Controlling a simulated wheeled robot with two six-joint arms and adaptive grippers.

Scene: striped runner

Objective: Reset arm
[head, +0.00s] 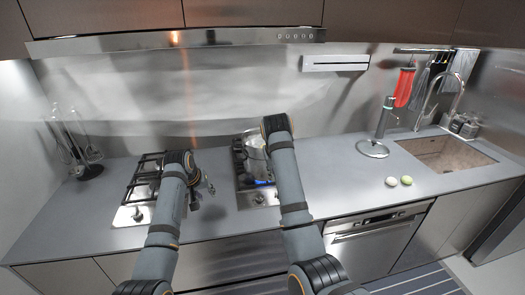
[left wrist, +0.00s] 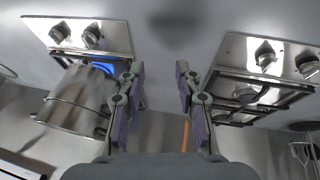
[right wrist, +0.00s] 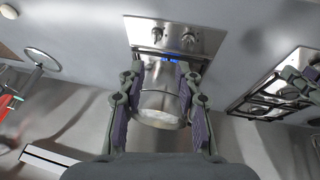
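My left gripper (head: 203,190) is over the counter between the two hobs in the head view. In the left wrist view its fingers (left wrist: 160,85) are apart with nothing between them. My right arm reaches up to the pot in the head view, and its own links hide the gripper there. In the right wrist view the right gripper's fingers (right wrist: 160,85) are apart. The metal pot (right wrist: 160,106) shows in the gap between them; I cannot tell whether they touch it. The pot (head: 256,146) stands on the right hob, with a blue flame below it.
The left hob (head: 136,190) is empty. Hanging utensils (head: 80,143) stand at the far left. A range hood (head: 175,40) is overhead.

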